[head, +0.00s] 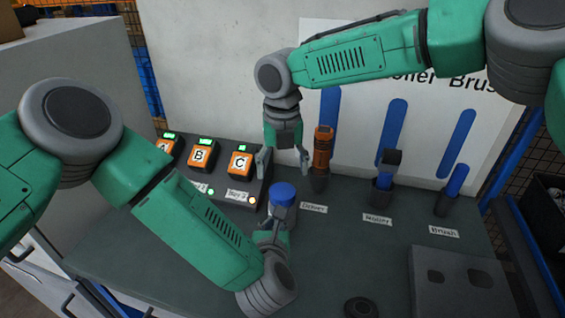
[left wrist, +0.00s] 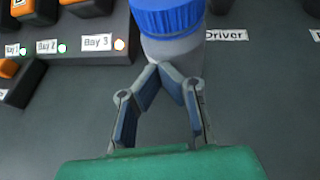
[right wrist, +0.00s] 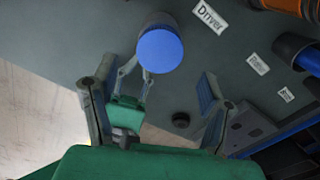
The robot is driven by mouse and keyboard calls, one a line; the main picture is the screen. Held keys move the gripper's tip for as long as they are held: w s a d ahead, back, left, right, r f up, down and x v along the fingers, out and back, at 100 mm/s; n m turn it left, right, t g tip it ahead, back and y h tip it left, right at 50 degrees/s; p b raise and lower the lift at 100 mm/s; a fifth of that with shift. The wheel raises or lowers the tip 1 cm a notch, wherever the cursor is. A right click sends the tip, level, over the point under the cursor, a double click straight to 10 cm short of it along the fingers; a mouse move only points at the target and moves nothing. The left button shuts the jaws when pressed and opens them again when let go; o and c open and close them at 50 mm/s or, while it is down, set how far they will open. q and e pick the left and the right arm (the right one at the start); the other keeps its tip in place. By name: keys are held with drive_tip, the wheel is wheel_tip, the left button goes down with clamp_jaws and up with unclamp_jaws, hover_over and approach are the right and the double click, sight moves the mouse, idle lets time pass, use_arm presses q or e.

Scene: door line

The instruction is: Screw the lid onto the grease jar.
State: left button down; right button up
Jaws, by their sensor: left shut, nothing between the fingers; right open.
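The grease jar (head: 287,216) stands upright on the dark bench, with a pale grey body. The blue lid (head: 283,194) sits on top of it; how tightly it is seated I cannot tell. My right gripper (head: 284,160) is open above the lid, pointing down. In the right wrist view the lid (right wrist: 160,51) lies beyond the spread fingers.
Orange battery blocks (head: 202,155) stand in a black charger (head: 225,190) left of the jar. Behind and right are an orange driver (head: 322,150), a roller (head: 386,172) and a brush (head: 452,190) in holders. A grey block (head: 455,282) and dark round piece (head: 360,307) are at front right.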

sight(282, 190)
wheel_tip(282, 190, down, 7)
drive_tip(key=shift+r, duration=0.15)
drive_tip(key=c, duration=1.2)
drive_tip(key=m, duration=0.5)
drive_tip(key=shift+c, duration=0.2)
drive_tip(key=m, duration=0.2)
drive_tip(key=shift+m, duration=0.4)
drive_tip(key=m, duration=0.7)
